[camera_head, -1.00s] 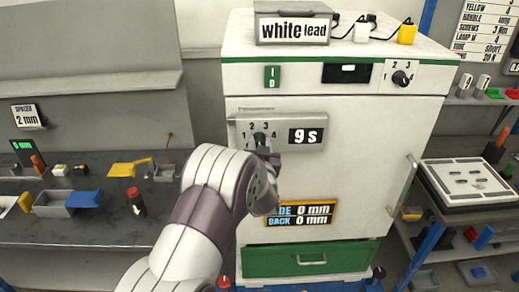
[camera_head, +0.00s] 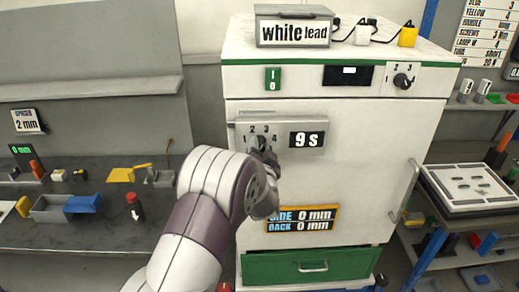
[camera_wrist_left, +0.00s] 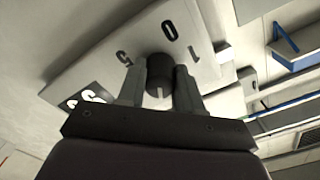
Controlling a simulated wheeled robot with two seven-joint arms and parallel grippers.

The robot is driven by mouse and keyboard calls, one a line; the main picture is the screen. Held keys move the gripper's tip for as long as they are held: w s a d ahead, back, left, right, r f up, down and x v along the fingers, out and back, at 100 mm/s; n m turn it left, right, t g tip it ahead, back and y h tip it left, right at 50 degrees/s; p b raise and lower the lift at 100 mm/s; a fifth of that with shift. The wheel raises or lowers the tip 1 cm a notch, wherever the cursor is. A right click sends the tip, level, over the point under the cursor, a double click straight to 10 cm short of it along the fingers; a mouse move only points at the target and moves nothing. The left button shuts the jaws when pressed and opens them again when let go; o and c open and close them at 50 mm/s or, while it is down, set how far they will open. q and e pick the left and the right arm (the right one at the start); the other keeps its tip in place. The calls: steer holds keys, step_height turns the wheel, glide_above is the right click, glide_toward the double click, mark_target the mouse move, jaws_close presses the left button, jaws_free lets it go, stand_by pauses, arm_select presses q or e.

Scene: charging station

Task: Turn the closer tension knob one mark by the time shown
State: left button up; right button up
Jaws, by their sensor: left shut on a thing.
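The closer tension knob (camera_wrist_left: 161,72) is a dark round knob with a pale mark. It sits on a light plate (camera_wrist_left: 200,38) with numbers around it; the wrist view shows 5, 0 and 1. In the head view the plate (camera_head: 303,118) is on the white cabinet's front, with numbers such as 2, 3 and 4 visible. A black display beside it (camera_head: 306,139) shows "9 s". My left gripper (camera_head: 262,148) is at the knob, its fingers (camera_wrist_left: 160,80) on either side of it, shut on it. In the head view the gripper covers most of the knob. My right gripper is not visible.
The cabinet (camera_head: 350,180) has a handle (camera_head: 405,190) at right and a green drawer (camera_head: 290,267) below. Another knob (camera_head: 403,80) is higher up at right. Work surfaces with small parts stand on both sides.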

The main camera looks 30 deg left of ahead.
arm_select(q)
steer(key=shift+s+f, duration=0.1)
steer(key=shift+f, duration=0.3)
steer(key=o, duration=1)
steer(key=shift+r, duration=0.1)
steer(key=shift+s+r, duration=0.1)
steer(key=shift+r, duration=0.05)
steer(key=shift+d, duration=0.1)
steer(key=shift+b+v, duration=2.25)
steer(key=shift+v, duration=4.1)
